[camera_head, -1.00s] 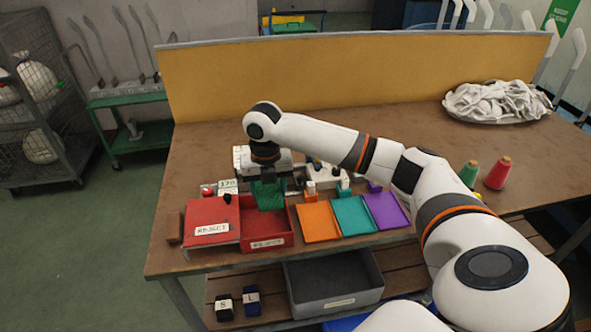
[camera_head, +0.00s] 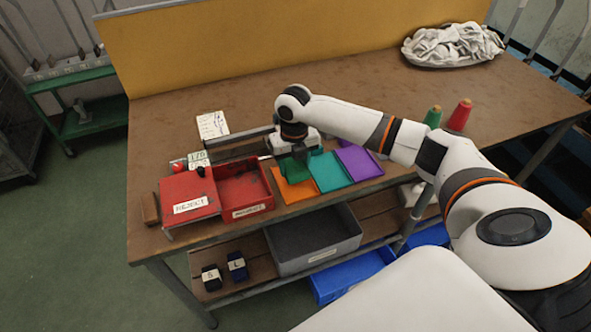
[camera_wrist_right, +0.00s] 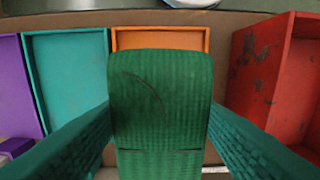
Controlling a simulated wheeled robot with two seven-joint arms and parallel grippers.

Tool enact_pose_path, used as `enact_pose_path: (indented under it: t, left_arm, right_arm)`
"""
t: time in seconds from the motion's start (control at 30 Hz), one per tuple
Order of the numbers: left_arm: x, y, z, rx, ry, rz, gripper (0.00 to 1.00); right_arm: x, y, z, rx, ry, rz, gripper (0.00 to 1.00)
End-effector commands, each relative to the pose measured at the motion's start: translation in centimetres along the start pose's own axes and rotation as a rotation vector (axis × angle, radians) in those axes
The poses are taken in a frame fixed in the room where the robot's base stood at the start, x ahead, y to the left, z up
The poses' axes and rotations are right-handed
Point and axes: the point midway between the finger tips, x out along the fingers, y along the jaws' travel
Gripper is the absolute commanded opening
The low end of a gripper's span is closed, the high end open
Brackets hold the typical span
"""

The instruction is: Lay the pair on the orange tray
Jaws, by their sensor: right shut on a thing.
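My right gripper (camera_head: 294,154) is shut on the green pair (camera_head: 296,171), a folded ribbed knit. It holds the pair over the back part of the orange tray (camera_head: 293,198). In the right wrist view the pair (camera_wrist_right: 160,100) fills the middle, and the orange tray (camera_wrist_right: 160,38) shows behind it. The pair hides much of the tray, and I cannot tell whether it touches the tray floor. My left gripper is not in view.
The teal tray (camera_head: 330,173) and purple tray (camera_head: 360,163) stand right of the orange one. A grey bin (camera_head: 315,243) sits on the shelf below.

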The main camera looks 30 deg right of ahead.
Motion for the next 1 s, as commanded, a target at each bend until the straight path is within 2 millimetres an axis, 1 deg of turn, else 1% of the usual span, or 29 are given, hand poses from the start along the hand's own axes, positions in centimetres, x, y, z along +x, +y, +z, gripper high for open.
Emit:
enact_pose_path:
  t: [0.13, 0.23, 0.4, 0.6, 0.63, 0.67, 0.9, 1.0]
  left_arm:
    - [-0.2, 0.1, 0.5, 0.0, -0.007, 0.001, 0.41]
    - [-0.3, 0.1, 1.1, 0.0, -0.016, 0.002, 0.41]
    - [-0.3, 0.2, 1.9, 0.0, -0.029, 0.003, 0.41]
    - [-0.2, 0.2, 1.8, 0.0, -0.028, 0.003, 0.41]
    - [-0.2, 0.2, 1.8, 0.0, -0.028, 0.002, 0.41]
    - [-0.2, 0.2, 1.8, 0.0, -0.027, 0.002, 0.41]
    - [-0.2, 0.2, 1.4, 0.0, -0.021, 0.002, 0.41]
    - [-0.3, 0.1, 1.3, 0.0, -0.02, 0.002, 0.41]
  right_arm:
    - [2.1, 0.0, 0.1, 0.0, -0.005, 0.0, 0.31]
    - [3.2, 0.0, 0.1, -0.001, -0.003, 0.001, 0.31]
    - [3.4, 0.0, 0.1, -0.001, -0.001, 0.001, 0.31]
    - [3.8, 0.0, 0.1, -0.001, -0.002, 0.001, 0.31]
    - [3.7, 0.0, 0.1, -0.001, -0.002, 0.001, 0.57]
    - [3.7, 0.0, 0.1, -0.001, -0.002, 0.001, 0.62]
    - [3.7, 0.0, 0.1, -0.001, -0.001, 0.001, 0.63]
    - [3.4, 0.0, 0.1, -0.001, 0.0, 0.0, 0.63]
